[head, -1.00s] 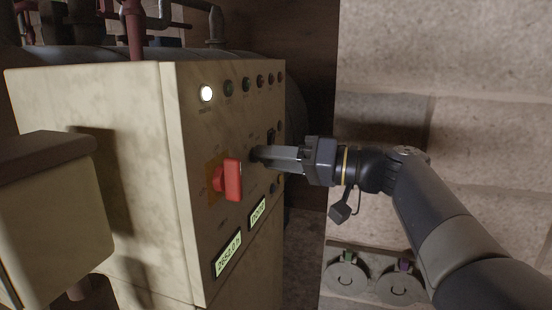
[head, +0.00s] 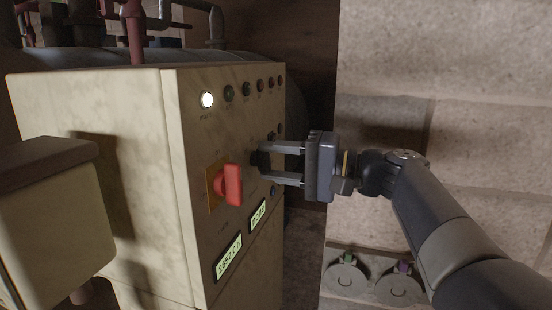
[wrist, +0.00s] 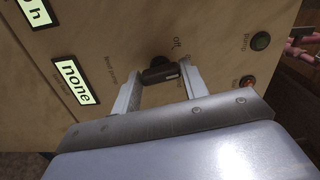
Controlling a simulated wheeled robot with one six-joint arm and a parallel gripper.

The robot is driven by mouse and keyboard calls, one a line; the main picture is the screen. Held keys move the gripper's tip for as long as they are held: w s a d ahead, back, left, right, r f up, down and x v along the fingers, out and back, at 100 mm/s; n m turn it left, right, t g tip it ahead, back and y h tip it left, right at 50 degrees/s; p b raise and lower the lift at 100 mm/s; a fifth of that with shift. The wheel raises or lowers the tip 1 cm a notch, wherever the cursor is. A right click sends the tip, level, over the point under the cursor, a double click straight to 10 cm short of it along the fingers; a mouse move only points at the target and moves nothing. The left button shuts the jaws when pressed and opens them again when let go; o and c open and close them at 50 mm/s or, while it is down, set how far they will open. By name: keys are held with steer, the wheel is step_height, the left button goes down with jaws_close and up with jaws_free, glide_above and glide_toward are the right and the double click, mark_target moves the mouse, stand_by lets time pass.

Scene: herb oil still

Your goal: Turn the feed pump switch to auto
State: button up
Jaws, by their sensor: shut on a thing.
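The feed pump switch is a small black knob (wrist: 158,72) on the cream cabinet front, with "Feed pump" printed beside it and "off" close to it in the wrist view. Other lettering around it is partly hidden or too small to read. My gripper (wrist: 160,78) is shut on the knob, one finger at each end. In the head view, my gripper (head: 266,163) reaches in from the right with its fingers one above the other at the knob, which is partly hidden there.
A red rotary handle (head: 230,185) sticks out just left of the knob. Lit displays (head: 228,258) lie below it, and a row of lamps including a lit white one (head: 207,100) above. A stone wall (head: 450,110) stands at the right behind my arm.

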steer(key=shift+m, duration=0.9)
steer(key=o, duration=1)
steer(key=shift+d, duration=0.1)
steer(key=b+v, duration=0.2)
steer(key=v, duration=0.8)
steer(key=shift+s+d, duration=0.1)
steer(key=shift+d, duration=0.2)
